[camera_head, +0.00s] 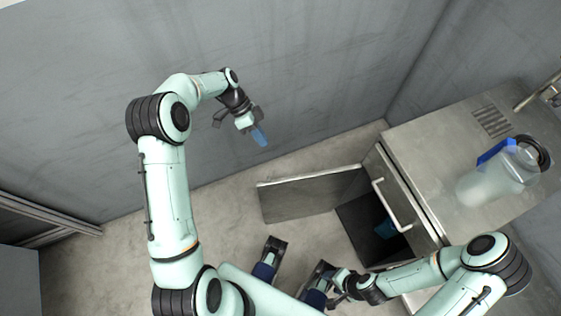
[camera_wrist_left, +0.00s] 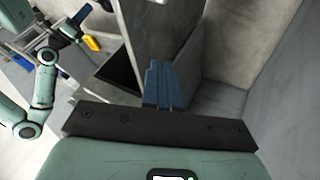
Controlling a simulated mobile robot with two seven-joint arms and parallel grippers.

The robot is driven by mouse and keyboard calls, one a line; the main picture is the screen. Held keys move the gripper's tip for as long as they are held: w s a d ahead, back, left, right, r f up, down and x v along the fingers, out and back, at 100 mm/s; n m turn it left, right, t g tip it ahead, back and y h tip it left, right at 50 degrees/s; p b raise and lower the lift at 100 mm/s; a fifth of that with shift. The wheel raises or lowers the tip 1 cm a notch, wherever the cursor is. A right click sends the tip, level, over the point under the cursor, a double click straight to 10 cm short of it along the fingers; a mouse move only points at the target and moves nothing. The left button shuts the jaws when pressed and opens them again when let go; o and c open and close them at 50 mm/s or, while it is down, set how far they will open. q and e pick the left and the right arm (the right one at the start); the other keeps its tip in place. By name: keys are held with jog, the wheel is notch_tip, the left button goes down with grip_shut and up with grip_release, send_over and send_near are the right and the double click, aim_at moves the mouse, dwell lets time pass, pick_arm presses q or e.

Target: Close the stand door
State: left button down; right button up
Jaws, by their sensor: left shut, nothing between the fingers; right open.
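The metal stand (camera_head: 455,135) is at the right of the head view. Its door (camera_head: 312,192) is a flat grey panel swung open to the left, exposing the dark inside. The door (camera_wrist_left: 160,38) also stands ahead in the left wrist view. My left gripper (camera_head: 260,136) is shut and empty, with blue fingers. It is above and left of the door, apart from it in the head view. My right gripper (camera_head: 338,285) is low in the head view, below the stand's opening. Its fingertips are hard to make out there.
A white handle (camera_head: 392,205) runs along the stand's front. A clear jug (camera_head: 497,175) with a blue part stands on top, near a tap (camera_head: 538,92). A blue object (camera_head: 387,228) is inside the stand. Grey walls close in behind; the floor left of the door is clear.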

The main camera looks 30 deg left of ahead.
pick_arm(q)
jog(key=s+d+f, duration=0.4)
jog(key=d+f, duration=0.3)
jog(key=shift+s+d, duration=0.35)
jog(key=shift+d, duration=0.05)
jog(key=shift+f, duration=0.1)
